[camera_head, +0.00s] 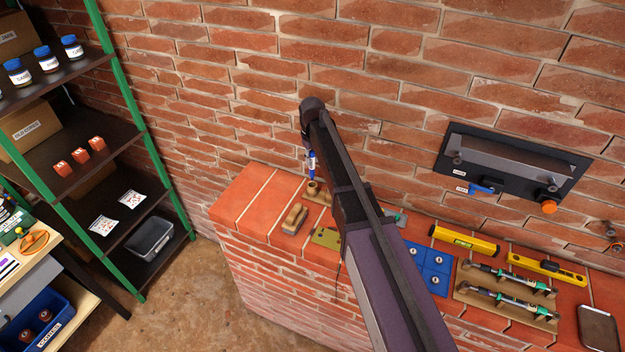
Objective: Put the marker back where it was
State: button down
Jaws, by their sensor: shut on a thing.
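My arm reaches across the brick ledge, and my gripper (310,152) points down near the wall at its far end. It is shut on a slim blue marker (312,168), which hangs about upright. The marker's lower end is right over or at the mouth of a small brown cup-like holder (313,188) on the ledge. I cannot tell whether the tip is inside it. The fingers are small and partly hidden by my arm.
Right of my arm are a blue panel (427,262), yellow levels (463,240) and torque-wrench-like tools (500,300). A black wall fixture (470,178) hangs above. A shelf (75,125) stands left.

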aim_at(312, 151)
jog(key=shift+f+b, duration=1.3)
jog(key=shift+f, duration=0.35)
jog(key=shift+f, duration=0.15)
jog(key=shift+f+b, duration=1.75)
jog(key=shift+b, duration=0.1)
jog(key=c, duration=0.5)
grip_release()
jog(key=shift+f, duration=0.1)
jog(key=shift+c, duration=0.2)
jog(key=shift+r, duration=0.2)
notch_tip(312, 151, up, 12)
jog(key=p, duration=1.2)
